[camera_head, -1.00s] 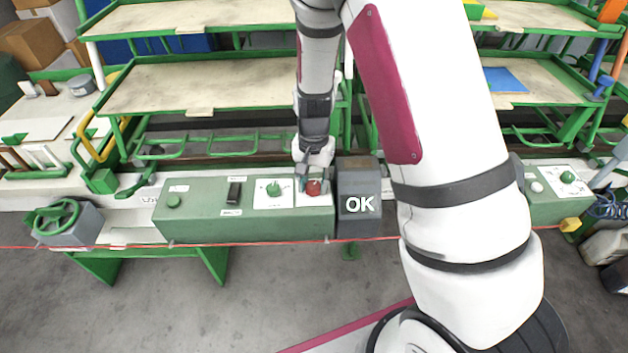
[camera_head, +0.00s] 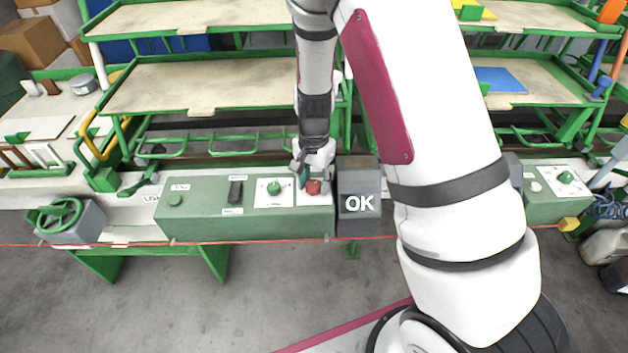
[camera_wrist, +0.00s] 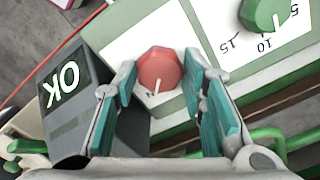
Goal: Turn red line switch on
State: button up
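The red switch (camera_head: 313,187) is a faceted knob on a white plate at the right end of the green control box (camera_head: 230,226). In the wrist view the red switch (camera_wrist: 159,70) shows a white pointer line on its face, towards the lower edge of the picture. My gripper (camera_head: 309,180) is at the switch. In the wrist view my gripper (camera_wrist: 160,82) is open, its teal-padded fingers on either side of the red knob. A gap shows beside the knob at the left; whether the right finger touches it I cannot tell.
A grey box marked OK (camera_head: 358,205) stands right beside the control box, close to my gripper. A green dial (camera_head: 274,188) and a black switch (camera_head: 235,191) sit to the left. A red line (camera_head: 120,244) runs along the front. Green-framed shelves (camera_head: 200,84) stand behind.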

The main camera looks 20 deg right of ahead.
aim_at(314, 184)
jog(key=shift+o, duration=0.9)
jog(key=shift+r, duration=0.2)
notch_tip(314, 184, up, 12)
jog(key=shift+f, duration=0.2)
jog(key=s+r+n+t+y, duration=0.15)
jog(key=s+r+n, duration=0.35)
jog(key=s+r, duration=0.8)
jog(key=s+r+n+t, duration=0.1)
jog(key=s+r+n, duration=0.1)
jog(key=s, duration=0.4)
jog(key=s+r+n+t+h+p, duration=0.1)
jog(key=s+r+n, duration=0.2)
jog(key=s, duration=0.3)
jog(key=shift+s+d+r+t, duration=0.2)
jog(key=shift+r+t, duration=0.15)
jog(key=shift+r, duration=0.45)
